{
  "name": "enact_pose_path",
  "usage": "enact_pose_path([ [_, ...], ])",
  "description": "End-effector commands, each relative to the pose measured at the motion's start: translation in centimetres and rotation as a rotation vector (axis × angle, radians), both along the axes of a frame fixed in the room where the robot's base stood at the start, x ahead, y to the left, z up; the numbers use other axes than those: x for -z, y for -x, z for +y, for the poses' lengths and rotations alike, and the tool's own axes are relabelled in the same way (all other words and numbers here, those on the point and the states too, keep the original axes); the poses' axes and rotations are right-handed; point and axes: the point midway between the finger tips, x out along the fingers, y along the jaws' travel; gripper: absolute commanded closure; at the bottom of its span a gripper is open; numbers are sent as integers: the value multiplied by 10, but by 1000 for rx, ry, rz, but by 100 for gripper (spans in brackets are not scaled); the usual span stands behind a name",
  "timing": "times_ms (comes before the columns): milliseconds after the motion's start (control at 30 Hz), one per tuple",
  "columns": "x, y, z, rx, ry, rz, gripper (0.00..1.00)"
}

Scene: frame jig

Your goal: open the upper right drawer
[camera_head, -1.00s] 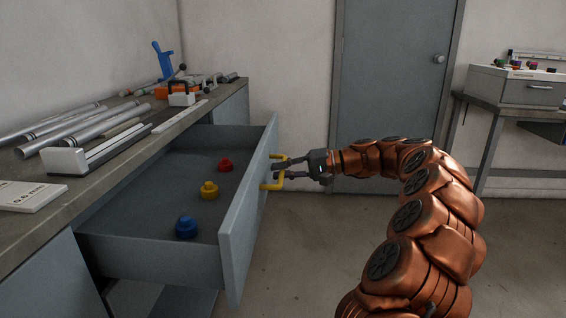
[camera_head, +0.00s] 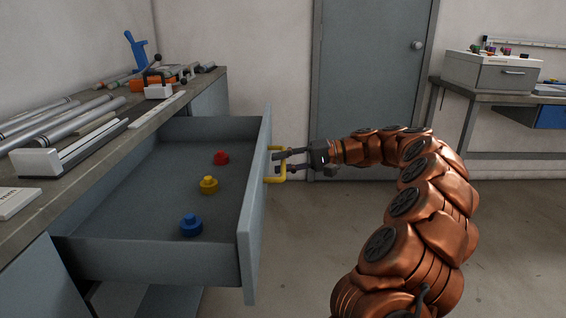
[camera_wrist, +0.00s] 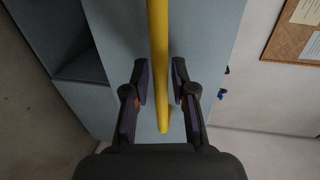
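The grey drawer (camera_head: 150,254) stands far out from the workbench. Its front panel (camera_head: 256,215) faces right and carries a yellow handle (camera_head: 281,165). My gripper (camera_head: 282,162) is at the handle from the right. In the wrist view the yellow handle (camera_wrist: 158,60) runs between the two fingers of my gripper (camera_wrist: 161,82). The fingers are apart, with a gap on each side of the bar. Inside the drawer lie a red knobbed piece (camera_head: 221,158), a yellow one (camera_head: 208,185) and a blue one (camera_head: 191,225).
The workbench top (camera_head: 112,140) on the left holds metal tubes, a rail and a blue-handled tool (camera_head: 137,52). A grey door (camera_head: 372,80) is at the back. A second table (camera_head: 500,98) with a drawer box (camera_head: 490,72) stands at the right. The floor between is clear.

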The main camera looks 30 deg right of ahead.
Motion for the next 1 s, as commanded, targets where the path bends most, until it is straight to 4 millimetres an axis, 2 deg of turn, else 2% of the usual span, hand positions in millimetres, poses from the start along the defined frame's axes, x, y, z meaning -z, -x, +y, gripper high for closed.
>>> enact_pose_path([
  [100,0,0,0,0,0,0,61],
  [533,-2,2,-4,1,0,-2,61],
  [1000,-12,29,-49,1,-1,-1,61],
])
